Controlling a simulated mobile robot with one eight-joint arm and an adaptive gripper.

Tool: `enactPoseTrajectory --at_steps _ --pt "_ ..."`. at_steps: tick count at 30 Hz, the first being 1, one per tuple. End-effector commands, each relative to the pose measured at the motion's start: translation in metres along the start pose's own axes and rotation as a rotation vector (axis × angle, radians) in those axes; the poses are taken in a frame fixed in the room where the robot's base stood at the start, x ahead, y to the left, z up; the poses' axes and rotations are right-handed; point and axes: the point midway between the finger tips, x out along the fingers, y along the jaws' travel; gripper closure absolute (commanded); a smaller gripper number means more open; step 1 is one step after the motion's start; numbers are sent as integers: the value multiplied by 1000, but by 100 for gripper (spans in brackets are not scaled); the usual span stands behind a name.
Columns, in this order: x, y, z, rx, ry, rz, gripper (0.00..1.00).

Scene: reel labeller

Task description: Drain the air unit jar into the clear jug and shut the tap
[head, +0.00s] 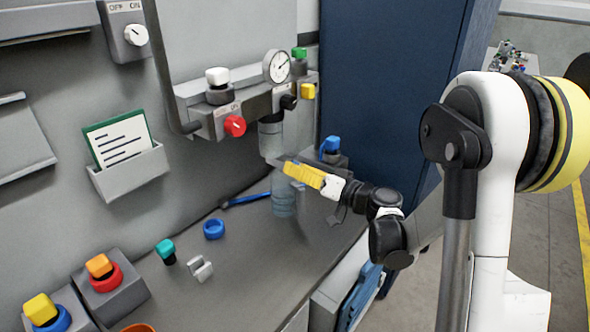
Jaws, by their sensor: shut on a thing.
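The air unit jar (271,140) hangs under the grey air unit on the wall, upper middle of the head view. The clear jug (284,201) stands upright below it on the bench, with bluish liquid visible in its lower part. My gripper (288,169), with yellow fingers, is at the foot of the jar, in front of the jug's upper part. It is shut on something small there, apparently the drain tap. The tap itself is hidden behind the fingers, so its position cannot be told.
The air unit carries a red knob (235,125), a gauge (277,66) and a yellow knob (308,91). A blue-topped part (330,146) stands close behind my gripper.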

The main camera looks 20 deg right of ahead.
Motion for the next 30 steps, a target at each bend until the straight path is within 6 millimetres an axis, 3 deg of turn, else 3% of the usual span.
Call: enactPoseTrajectory --at_steps 13,14,16,26,30 --pt "0 0 1 10 -2 0 100" --pt "0 0 1 10 -2 0 70" --pt "0 0 1 10 -1 0 49" --pt "-2 0 0 10 0 0 49" --pt "-17 1 0 10 1 2 49"
